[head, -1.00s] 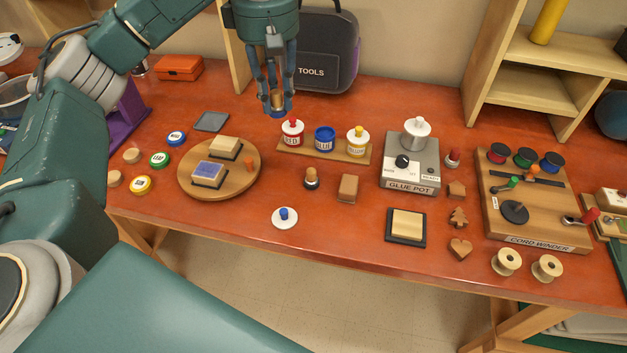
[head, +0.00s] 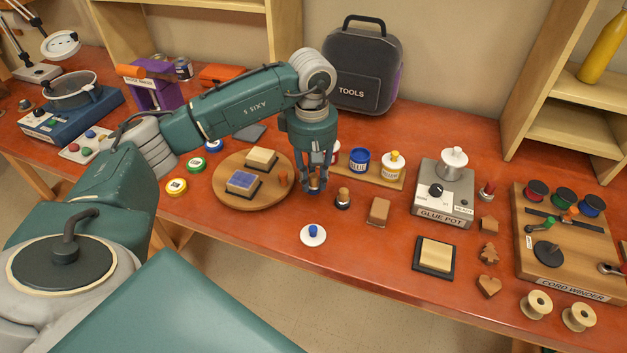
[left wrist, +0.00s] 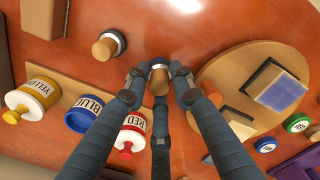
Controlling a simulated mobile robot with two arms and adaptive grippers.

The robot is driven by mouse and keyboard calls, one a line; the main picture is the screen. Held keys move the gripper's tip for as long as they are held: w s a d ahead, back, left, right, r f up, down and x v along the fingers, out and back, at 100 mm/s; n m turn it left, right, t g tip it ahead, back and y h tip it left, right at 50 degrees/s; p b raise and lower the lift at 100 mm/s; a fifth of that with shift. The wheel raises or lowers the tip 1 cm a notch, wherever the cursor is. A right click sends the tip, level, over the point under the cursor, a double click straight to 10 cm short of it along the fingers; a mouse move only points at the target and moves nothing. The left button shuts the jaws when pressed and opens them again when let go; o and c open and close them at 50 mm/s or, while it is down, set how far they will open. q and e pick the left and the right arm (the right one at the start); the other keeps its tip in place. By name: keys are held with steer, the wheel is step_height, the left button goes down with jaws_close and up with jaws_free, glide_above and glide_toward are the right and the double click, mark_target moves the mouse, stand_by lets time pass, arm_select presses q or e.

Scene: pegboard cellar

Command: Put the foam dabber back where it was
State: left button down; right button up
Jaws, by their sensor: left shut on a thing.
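My left gripper (head: 312,184) is shut on a foam dabber (head: 313,190) with a wooden handle and a blue foam end pointing down. It is low over the table, between the round wooden board (head: 228,199) and a second dabber (head: 343,199); I cannot tell whether the foam touches the table. In the left wrist view the held dabber (left wrist: 160,86) sits between the fingertips, and the second dabber (left wrist: 108,45) stands apart. The open blue paint pot (head: 359,162) is behind, on a wooden strip. My right gripper is not in view.
A white lid with a blue knob (head: 313,235) lies in front. A yellow pot (head: 393,165) and a red pot (left wrist: 130,132) stand on the strip. A brown block (head: 379,211) and the glue pot (head: 444,195) are to the right. Bare table lies around the lid.

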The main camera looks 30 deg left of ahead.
arm_select(q)
steer(key=shift+f, duration=1.15)
steer(key=c, duration=1.5)
jaws_free()
steer(key=shift+o, duration=0.2)
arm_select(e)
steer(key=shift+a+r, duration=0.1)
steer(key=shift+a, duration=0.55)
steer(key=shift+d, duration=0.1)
